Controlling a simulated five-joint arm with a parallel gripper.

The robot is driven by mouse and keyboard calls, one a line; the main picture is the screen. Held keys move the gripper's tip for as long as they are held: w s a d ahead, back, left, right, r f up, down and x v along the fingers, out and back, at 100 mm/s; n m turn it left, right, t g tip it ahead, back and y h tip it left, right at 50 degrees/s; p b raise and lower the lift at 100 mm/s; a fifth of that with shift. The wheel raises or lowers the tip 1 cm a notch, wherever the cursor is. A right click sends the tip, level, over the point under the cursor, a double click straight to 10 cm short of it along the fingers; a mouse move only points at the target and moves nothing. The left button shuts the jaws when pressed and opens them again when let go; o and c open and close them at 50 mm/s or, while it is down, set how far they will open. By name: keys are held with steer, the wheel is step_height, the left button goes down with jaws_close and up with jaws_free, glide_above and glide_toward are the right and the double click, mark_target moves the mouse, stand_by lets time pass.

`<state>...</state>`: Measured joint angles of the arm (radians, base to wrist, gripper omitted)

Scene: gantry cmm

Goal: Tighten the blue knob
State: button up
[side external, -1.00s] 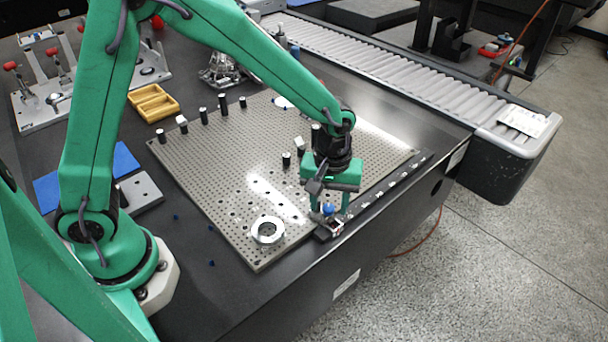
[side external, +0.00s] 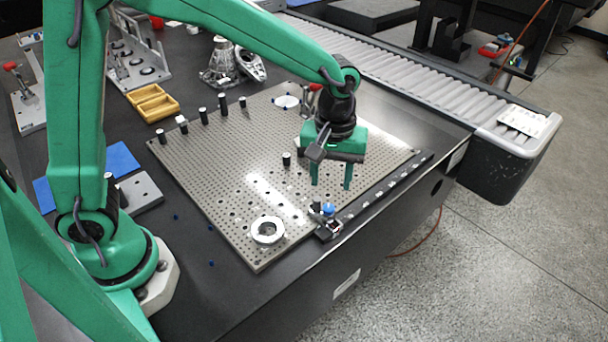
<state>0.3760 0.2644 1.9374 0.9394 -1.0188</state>
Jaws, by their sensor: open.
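The blue knob (side external: 328,208) is small and sits on a dark clamp block (side external: 330,229) at the front edge of the perforated plate (side external: 210,183). My gripper (side external: 331,187) is green, points down and is open, with its two fingers apart and nothing between them. Its fingertips are above the knob in the picture, with a visible gap between them and the knob. I cannot tell how far the knob is turned.
A metal ring (side external: 267,230) lies on the plate left of the knob. Several black posts stand along the plate's back left. A dark rail (side external: 385,190) runs along the front edge. A yellow tray (side external: 153,103) and a roller conveyor (side external: 400,83) lie beyond.

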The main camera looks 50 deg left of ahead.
mark_target(329, 207)
steer(key=shift+r, duration=0.3)
steer(key=n, duration=0.4)
steer(key=shift+n, duration=0.3)
steer(key=shift+f, duration=0.15)
steer(key=shift+f, duration=3.8)
steer(key=shift+c, duration=0.5)
jaws_close()
